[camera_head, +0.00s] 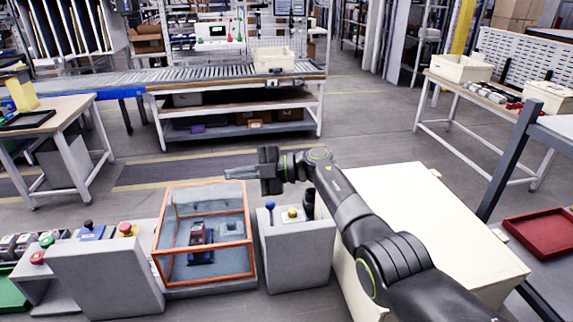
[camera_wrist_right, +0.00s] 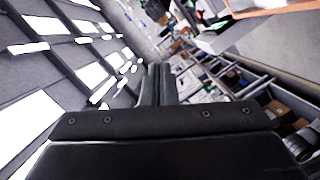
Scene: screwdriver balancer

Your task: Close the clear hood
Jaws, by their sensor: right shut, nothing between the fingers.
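The clear hood (camera_head: 203,248) is a see-through box with orange edges at the lower middle left of the head view. It stands over a grey base, and a dark red and black device (camera_head: 200,240) shows through its panels. I cannot tell whether its lower rim is fully seated. An orange edge, likely the hood's, shows at the top right of the wrist view (camera_wrist_right: 262,7). My right gripper (camera_head: 230,173) is shut and empty, pointing left near the hood's back right top corner. It also shows in the wrist view (camera_wrist_right: 155,80). My left gripper is not in view.
A grey control box (camera_head: 297,250) with a blue knob and a yellow button stands right of the hood. Another grey box (camera_head: 105,275) with a red button is on the left. A cream surface (camera_head: 430,220) lies under my right arm. Open floor lies behind the hood.

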